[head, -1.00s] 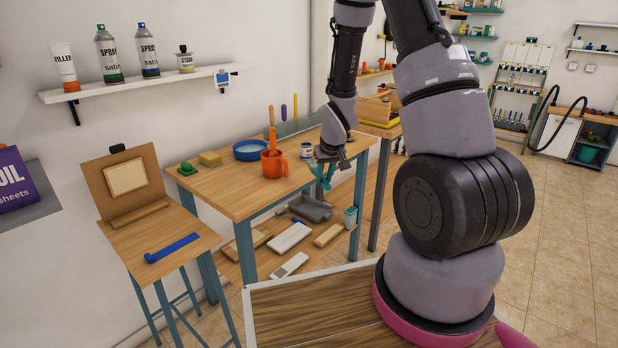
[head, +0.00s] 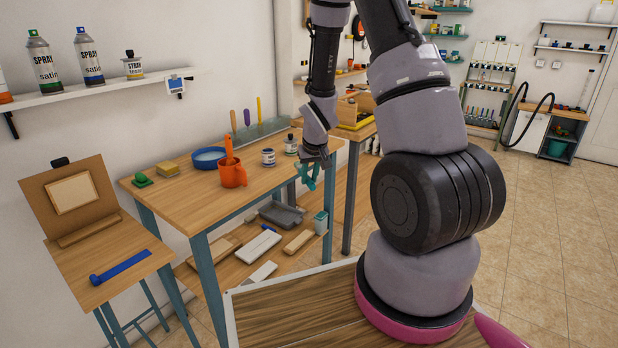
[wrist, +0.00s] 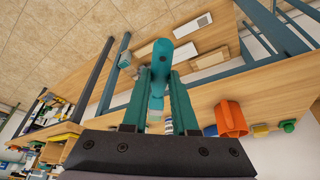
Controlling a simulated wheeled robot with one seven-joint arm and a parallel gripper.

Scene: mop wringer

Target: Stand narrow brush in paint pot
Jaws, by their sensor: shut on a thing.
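The orange paint pot (head: 233,174), a mug shape with a side handle, stands upright on the workbench with an orange stick-like handle (head: 229,147) rising from it. The pot also shows in the wrist view (wrist: 231,119), right of the fingers. My gripper (head: 308,174) is just off the bench's right end, to the right of the pot. In the wrist view its teal fingers (wrist: 160,100) are shut on a teal-handled thing (wrist: 161,52), which looks like the narrow brush. Its rounded end projects beyond the fingers; a pale part shows between them. Its lower part is hidden.
Two small cans (head: 268,157) (head: 291,144) stand on the workbench (head: 200,200) between pot and gripper. Upright handles (head: 247,117) line the back. A lower shelf holds a grey tray (head: 281,214).

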